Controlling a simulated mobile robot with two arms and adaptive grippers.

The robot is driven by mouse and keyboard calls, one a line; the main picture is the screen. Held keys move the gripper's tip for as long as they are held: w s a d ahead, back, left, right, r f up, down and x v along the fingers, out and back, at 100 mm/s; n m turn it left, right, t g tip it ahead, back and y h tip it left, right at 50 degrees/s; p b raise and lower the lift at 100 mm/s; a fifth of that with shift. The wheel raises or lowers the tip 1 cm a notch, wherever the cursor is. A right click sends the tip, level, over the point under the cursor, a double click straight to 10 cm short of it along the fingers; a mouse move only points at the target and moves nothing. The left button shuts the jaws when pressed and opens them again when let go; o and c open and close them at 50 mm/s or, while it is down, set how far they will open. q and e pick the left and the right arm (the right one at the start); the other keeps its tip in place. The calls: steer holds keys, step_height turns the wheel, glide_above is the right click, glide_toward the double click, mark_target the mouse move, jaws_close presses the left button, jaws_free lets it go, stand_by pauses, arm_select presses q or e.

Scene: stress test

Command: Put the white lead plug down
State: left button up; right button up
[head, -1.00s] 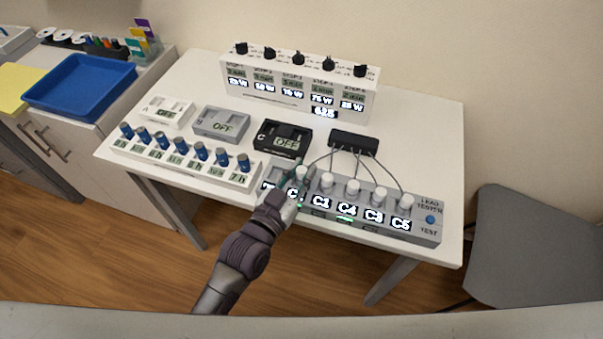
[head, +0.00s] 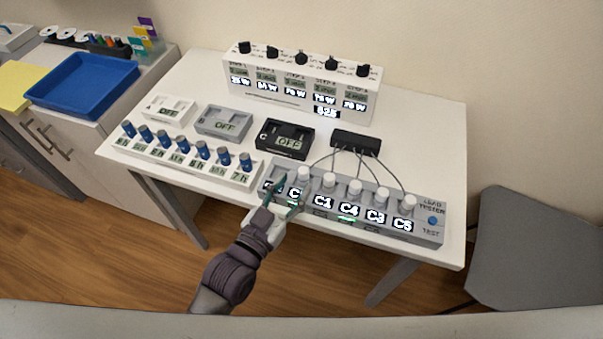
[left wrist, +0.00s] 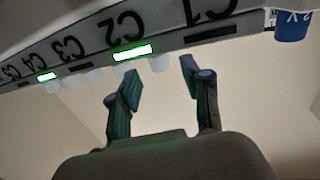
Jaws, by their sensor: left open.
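The grey lead tester (head: 436,231) lies along the table's front right edge. Several white lead plugs stand upright in a row on it, the leftmost plug (head: 304,174) nearest my left gripper (head: 283,204). My left gripper is open and empty, in front of the tester's left end and apart from that plug. In the left wrist view, the open fingers (left wrist: 161,84) point at the tester's labelled front (left wrist: 90,50), with a pale plug (left wrist: 160,63) showing beyond the gap. My right gripper is not in view.
Thin leads run from a black box (head: 355,142) to the plugs. A rack of blue-capped vials (head: 185,163) stands left of the tester. Timer boxes, including a black one (head: 285,138), and a white knob panel (head: 300,90) stand behind. A grey chair (head: 540,250) is at the right.

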arm_select(q)
steer(key=v, duration=0.7)
steer(key=s+a+f+n+g+y, duration=0.1)
steer(key=s+a+f+g+y, duration=0.15)
steer(key=f, duration=0.95)
steer(key=s+a+f+g+y, duration=0.2)
steer(key=a+f+g, duration=0.15)
steer(key=f, duration=0.85)
steer(key=s+a+f+n+g+y, duration=0.15)
steer(key=a+f, duration=0.25)
steer(key=f, duration=0.8)
steer(key=s+a+f+g+y, duration=0.1)
steer(key=s+a+f+g, duration=0.2)
steer(key=s+f, duration=0.5)
steer(key=s+a+f+g+y, duration=0.1)
steer(key=s+a+f+g, duration=0.3)
steer(key=s, duration=1.1)
step_height(320, 180, down, 4)
steer(key=shift+a+r+n+y, duration=0.15)
steer(key=shift+a+n+y, duration=0.15)
steer(key=shift+n+y, duration=0.15)
